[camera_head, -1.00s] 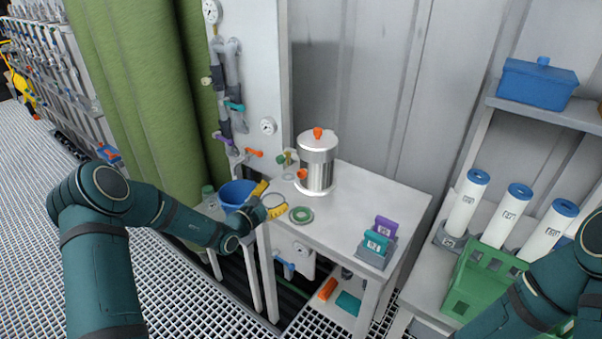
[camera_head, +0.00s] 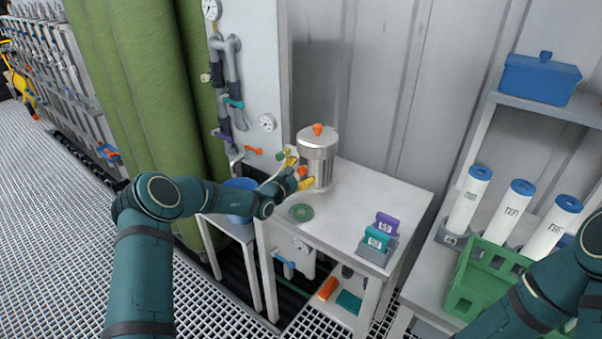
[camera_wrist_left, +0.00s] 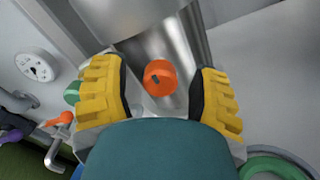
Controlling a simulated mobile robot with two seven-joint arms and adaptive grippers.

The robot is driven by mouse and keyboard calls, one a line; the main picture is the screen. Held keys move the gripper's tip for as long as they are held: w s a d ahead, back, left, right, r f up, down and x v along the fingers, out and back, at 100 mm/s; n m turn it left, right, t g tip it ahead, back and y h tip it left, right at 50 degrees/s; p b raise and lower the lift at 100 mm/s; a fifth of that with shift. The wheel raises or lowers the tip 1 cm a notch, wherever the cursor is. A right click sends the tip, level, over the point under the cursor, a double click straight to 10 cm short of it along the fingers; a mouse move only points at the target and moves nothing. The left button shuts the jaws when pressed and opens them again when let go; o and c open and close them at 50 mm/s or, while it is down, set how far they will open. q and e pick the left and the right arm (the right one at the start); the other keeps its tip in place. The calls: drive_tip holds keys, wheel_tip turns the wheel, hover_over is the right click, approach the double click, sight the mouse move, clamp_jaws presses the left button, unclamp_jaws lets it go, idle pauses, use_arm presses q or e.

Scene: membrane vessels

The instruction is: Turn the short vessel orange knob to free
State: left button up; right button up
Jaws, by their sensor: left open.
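The short vessel (camera_head: 317,152) is a steel cylinder standing on the white table, with an orange piece (camera_head: 318,130) on its lid. Its orange knob (camera_head: 302,172) sits low on its left side. In the left wrist view the knob (camera_wrist_left: 160,77) has a small dark mark and lies between the two yellow fingers. My left gripper (camera_head: 297,170) is open, with its fingertips at the vessel's side around the knob. In the left wrist view the gripper (camera_wrist_left: 160,92) shows a gap on both sides of the knob. My right gripper is out of view.
A green ring (camera_head: 301,212) lies on the table in front of the vessel. A holder with purple and teal pieces (camera_head: 378,240) stands at the table's right. A blue bucket (camera_head: 238,200) is at the left. Pipes and a gauge (camera_head: 268,123) are behind.

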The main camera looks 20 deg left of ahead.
use_arm(q)
clamp_jaws()
drive_tip(key=shift+n+p, duration=0.3)
drive_tip(key=shift+n, duration=0.3)
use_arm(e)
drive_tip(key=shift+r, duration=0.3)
use_arm(q)
drive_tip(key=n+p, duration=0.1)
drive_tip(key=n, duration=0.1)
drive_tip(key=shift+n, duration=0.4)
drive_tip(key=n+p, duration=0.2)
drive_tip(key=n, duration=0.2)
drive_tip(key=shift+n, duration=0.3)
drive_tip(key=n+p, duration=0.2)
drive_tip(key=n, duration=0.3)
drive_tip(key=shift+d+f, duration=0.1)
drive_tip(key=shift+n+p, duration=0.5)
drive_tip(key=shift+n, duration=1.6)
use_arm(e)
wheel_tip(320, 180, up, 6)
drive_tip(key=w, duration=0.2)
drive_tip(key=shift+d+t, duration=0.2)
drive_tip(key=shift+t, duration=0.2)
use_arm(q)
drive_tip(key=shift+s+d, duration=0.1)
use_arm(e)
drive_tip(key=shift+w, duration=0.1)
